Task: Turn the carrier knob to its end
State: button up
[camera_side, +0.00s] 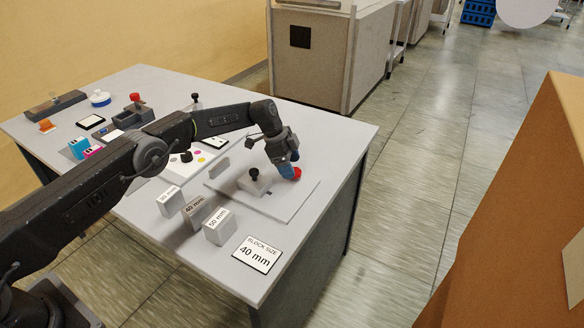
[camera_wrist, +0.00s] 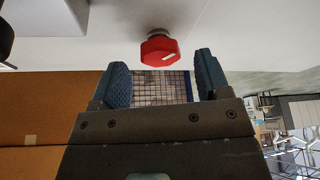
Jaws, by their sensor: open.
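The red knob (camera_wrist: 159,49) is in the wrist view, just beyond my open fingertips and roughly midway between them. It has a faceted rim, a white mark on its face and a short grey shaft behind it. In the side view the red knob (camera_side: 296,174) shows at the right of a grey plate (camera_side: 290,207), partly hidden by my gripper. My gripper (camera_side: 288,166) has blue finger pads and points down beside the knob. In the wrist view my gripper (camera_wrist: 160,75) is open and empty, with the pads apart from the knob.
A grey block with a black knob (camera_side: 254,180) stands on the plate, left of my gripper. Labelled blocks, including the 50 mm block (camera_side: 217,228), stand nearer the front. A sign reading 40 mm (camera_side: 257,254) lies at the front corner. The table's right edge is close to the plate.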

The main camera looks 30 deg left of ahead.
jog(key=shift+x, duration=0.8)
jog(key=shift+c, duration=0.4)
jog(key=c, duration=0.9)
jog(key=shift+o, duration=0.2)
jog(key=shift+s+d+n+t+y, duration=0.1)
jog(key=shift+n+t+y, duration=0.25)
jog(key=shift+n, duration=0.8)
jog(key=shift+n+t+y, duration=0.15)
jog(key=shift+n+t, duration=0.3)
jog(key=shift+n, duration=0.7)
jog(key=o, duration=0.9)
jog(key=shift+o, duration=0.2)
